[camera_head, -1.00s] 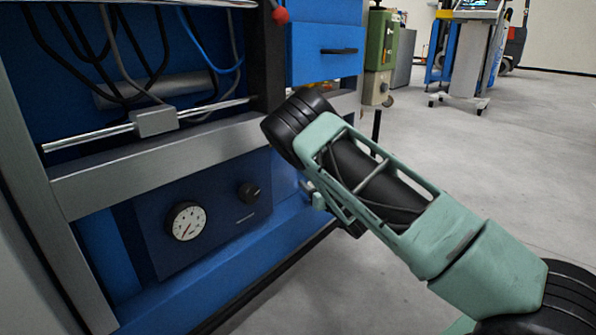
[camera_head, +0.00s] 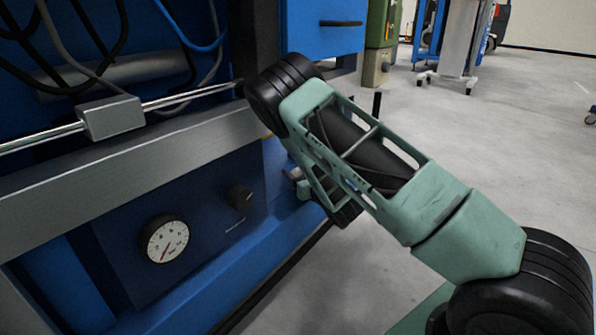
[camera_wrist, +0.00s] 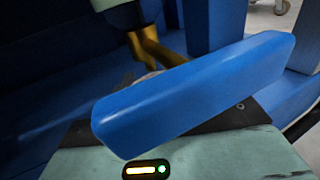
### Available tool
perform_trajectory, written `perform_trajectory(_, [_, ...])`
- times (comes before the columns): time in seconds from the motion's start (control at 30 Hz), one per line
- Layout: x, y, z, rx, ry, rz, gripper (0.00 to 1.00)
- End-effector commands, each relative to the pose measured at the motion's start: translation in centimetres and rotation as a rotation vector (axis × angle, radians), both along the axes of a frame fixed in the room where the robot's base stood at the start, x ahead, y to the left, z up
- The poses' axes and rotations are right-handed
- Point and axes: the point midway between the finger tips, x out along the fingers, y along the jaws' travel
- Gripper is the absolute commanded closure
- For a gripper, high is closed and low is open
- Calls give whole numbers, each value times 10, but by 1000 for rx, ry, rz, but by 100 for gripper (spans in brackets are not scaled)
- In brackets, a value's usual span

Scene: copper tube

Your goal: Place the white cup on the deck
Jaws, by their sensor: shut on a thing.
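I cannot clearly make out a white cup or the deck in any view. In the wrist view, my gripper's pale green body fills the bottom, with a small lit indicator. A blue rounded bar (camera_wrist: 195,92) lies across the picture just in front of it and hides the fingertips. A small pale patch (camera_wrist: 147,76) shows just above the bar, too little to name. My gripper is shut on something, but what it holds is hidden.
The cabinet front carries a pressure gauge (camera_head: 165,240), a black knob (camera_head: 240,196) and a metal rail (camera_head: 110,117). Gold-coloured parts (camera_wrist: 152,45) stand beyond the blue bar. Grey floor (camera_head: 480,150) is clear to the right; a wheeled stand (camera_head: 455,45) is at the back.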

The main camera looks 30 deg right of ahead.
Motion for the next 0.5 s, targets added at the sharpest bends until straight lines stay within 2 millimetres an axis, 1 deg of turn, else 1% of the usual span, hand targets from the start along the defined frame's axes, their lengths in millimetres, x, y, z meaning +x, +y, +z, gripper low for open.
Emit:
perform_trajectory(0.1, [0, 0, 1, 0, -1, 0, 63])
perform_trajectory(0.23, [0, 0, -3, 0, 0, 0, 63])
perform_trajectory(0.27, [0, 0, -2, 0, 0, 0, 32])
perform_trajectory(0.3, [0, 0, -1, 1, 0, 0, 21])
perform_trajectory(0.33, [0, 0, -1, 1, 0, 0, 19])
perform_trajectory(0.5, [0, 0, -1, 1, 0, 0, 19])
